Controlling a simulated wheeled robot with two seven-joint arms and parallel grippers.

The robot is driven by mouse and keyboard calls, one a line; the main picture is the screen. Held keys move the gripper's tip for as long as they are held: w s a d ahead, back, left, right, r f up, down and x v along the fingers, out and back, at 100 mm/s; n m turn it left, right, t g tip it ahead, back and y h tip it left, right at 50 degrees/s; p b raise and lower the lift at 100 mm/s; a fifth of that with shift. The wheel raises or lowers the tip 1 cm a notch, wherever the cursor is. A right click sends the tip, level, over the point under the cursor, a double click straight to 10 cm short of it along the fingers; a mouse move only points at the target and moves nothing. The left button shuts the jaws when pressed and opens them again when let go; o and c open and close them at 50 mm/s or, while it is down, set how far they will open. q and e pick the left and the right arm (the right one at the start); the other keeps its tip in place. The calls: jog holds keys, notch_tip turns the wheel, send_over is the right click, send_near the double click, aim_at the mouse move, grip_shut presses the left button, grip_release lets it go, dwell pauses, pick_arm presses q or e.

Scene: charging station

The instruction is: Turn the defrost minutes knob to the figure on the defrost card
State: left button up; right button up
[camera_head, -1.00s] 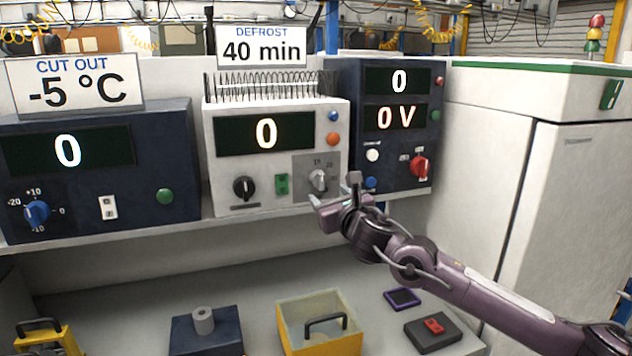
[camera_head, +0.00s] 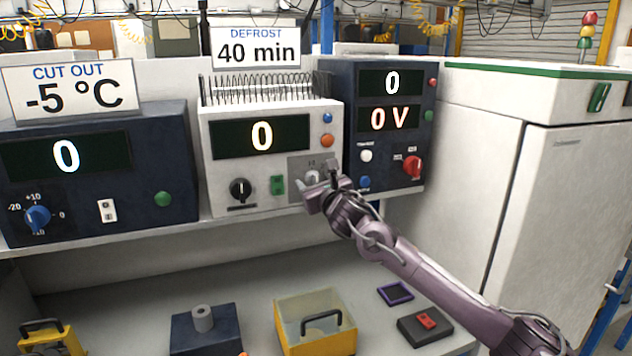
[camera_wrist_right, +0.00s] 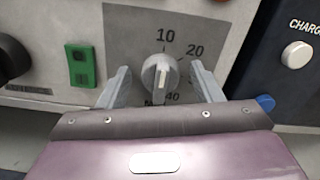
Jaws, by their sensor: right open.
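The defrost card (camera_head: 256,46) reads "DEFROST 40 min" and stands on top of the white unit (camera_head: 222,184). The defrost minutes knob (camera_wrist_right: 157,74) is light grey on a grey scale plate showing 10, 20 and 40; other marks are partly hidden. Its pointer line is upright, near the 10. In the head view the knob (camera_head: 312,177) is partly covered by my right gripper (camera_head: 318,186). In the wrist view my right gripper (camera_wrist_right: 158,85) is open, one finger on each side of the knob, with gaps on both sides. The white unit's display (camera_head: 261,137) reads 0. My left gripper is out of view.
A black knob (camera_head: 240,191) and green switch (camera_head: 277,185) sit left of the grey plate. The dark unit (camera_head: 350,140) with a red knob (camera_head: 413,167) stands close on the right. Boxes, including a yellow bin (camera_head: 316,348), stand on the bench below.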

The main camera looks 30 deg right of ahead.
jog(key=c, duration=1)
